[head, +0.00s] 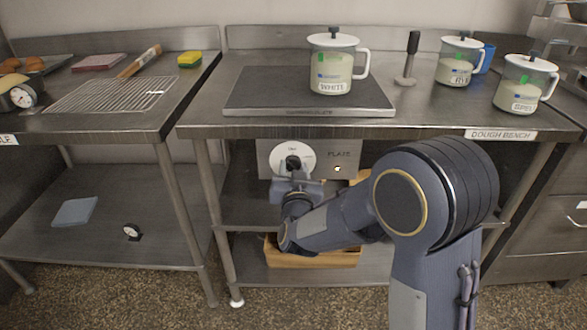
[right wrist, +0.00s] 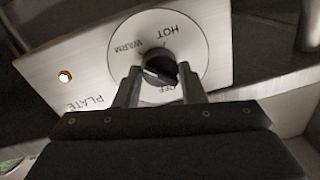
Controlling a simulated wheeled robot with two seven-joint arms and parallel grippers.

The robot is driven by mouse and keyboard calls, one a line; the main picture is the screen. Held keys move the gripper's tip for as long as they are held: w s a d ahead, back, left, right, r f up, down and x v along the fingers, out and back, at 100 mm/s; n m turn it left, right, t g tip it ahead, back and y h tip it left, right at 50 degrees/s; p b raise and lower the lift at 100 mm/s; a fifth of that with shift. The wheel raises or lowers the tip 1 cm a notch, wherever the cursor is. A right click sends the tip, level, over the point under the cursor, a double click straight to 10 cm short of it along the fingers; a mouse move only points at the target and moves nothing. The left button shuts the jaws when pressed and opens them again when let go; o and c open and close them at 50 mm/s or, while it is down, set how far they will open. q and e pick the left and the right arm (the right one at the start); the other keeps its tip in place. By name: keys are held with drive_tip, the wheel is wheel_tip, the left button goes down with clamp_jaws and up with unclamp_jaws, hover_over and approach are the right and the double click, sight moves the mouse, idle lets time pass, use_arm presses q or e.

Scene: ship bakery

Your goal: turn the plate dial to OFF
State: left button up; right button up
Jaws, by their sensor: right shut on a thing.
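The plate dial is a black knob (right wrist: 158,68) on a round white face (right wrist: 195,40) marked WARM, HOT and OFF. It sits on a steel panel (head: 327,150) labelled PLATE, under the dough bench. My right gripper (head: 293,178) reaches the panel from the front. In the right wrist view its two fingers (right wrist: 160,84) are shut on the knob, one on each side. The fingers and the angle hide part of the face, and I cannot tell exactly which mark the knob points to. A small lamp (right wrist: 65,76) on the panel looks bright. My left gripper is not in view.
The dough bench (head: 430,122) overhangs the panel. A grey plate (head: 250,102) and a jar marked WHITE (head: 331,72) stand on it, with more jars at right. A wooden crate (head: 285,258) sits on the lower shelf. A bench leg (head: 222,230) stands left of my gripper.

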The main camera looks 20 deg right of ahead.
drive_tip(key=n+p, duration=0.3)
drive_tip(key=n, duration=0.1)
drive_tip(key=shift+r, duration=0.2)
drive_tip(key=n+p, duration=0.2)
drive_tip(key=n, duration=0.1)
drive_tip(key=shift+a+n+g+p, duration=0.1)
drive_tip(key=shift+n+g+p, duration=0.2)
drive_tip(key=n+p, duration=0.3)
drive_tip(key=n, duration=0.1)
drive_tip(key=n+h+p, duration=0.1)
drive_tip(key=n+p, duration=0.1)
drive_tip(key=n, duration=0.1)
drive_tip(key=shift+a+n+p, duration=0.1)
drive_tip(key=shift+n+p, duration=0.2)
drive_tip(key=shift+n+g+p, duration=0.3)
drive_tip(key=shift+n+p, duration=0.4)
drive_tip(key=shift+n, duration=0.5)
drive_tip(key=n+p, duration=0.1)
drive_tip(key=n, duration=0.1)
drive_tip(key=shift+f+n+h, duration=0.1)
drive_tip(key=shift+n+h, duration=0.2)
drive_tip(key=shift+n+p, duration=0.35)
drive_tip(key=shift+n, duration=0.85)
drive_tip(key=shift+f+n, duration=0.1)
drive_tip(key=shift+n, duration=1.3)
